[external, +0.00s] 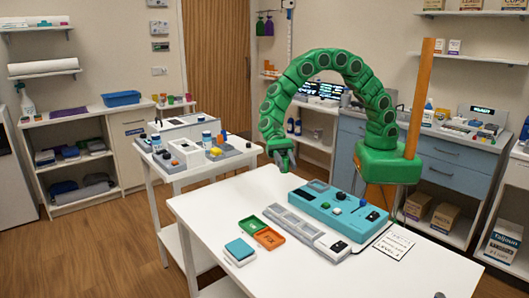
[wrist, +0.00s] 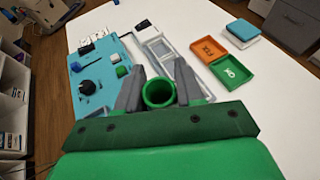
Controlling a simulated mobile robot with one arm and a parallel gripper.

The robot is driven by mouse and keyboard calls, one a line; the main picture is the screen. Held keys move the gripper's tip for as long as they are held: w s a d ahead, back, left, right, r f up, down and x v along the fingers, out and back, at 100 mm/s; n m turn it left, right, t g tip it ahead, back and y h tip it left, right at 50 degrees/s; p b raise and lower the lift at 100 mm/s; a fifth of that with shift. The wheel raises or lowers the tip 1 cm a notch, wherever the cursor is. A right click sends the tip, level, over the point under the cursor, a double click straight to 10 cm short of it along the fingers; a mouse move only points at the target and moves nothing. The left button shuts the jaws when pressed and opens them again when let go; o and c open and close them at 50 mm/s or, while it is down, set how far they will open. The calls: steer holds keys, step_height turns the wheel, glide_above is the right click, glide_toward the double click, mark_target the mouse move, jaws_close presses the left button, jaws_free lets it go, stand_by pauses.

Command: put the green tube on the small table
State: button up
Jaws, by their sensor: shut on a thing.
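My gripper (external: 284,160) is above the back left part of the large white table in the external view. In the wrist view my gripper (wrist: 160,92) has its two grey fingers shut on the green tube (wrist: 158,98), whose round open end faces the camera. In the external view I cannot tell the tube apart from the green gripper. The small table (external: 188,179) is white and stands left of my gripper, beyond the large table. My gripper is apart from it.
Bottles, boxes and grey trays crowd the small table's top. The large table (external: 210,206) bears a teal device (external: 335,206), a grey rack (external: 300,226), green and orange trays (external: 268,238), teal-topped pads (external: 239,251) and a paper sheet (external: 393,244). An orange post (external: 420,95) rises by my arm's base.

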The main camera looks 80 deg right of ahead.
steer(key=w+a+f, duration=0.8)
steer(key=shift+w, duration=0.4)
steer(key=shift+w+a+f, duration=0.3)
steer(key=shift+w+f, duration=0.05)
steer(key=shift+f, duration=0.15)
steer(key=shift+w+a+f, duration=0.25)
steer(key=shift+w+f, duration=0.05)
steer(key=shift+f, duration=1.6)
steer(key=o, duration=0.7)
steer(key=shift+f, duration=0.15)
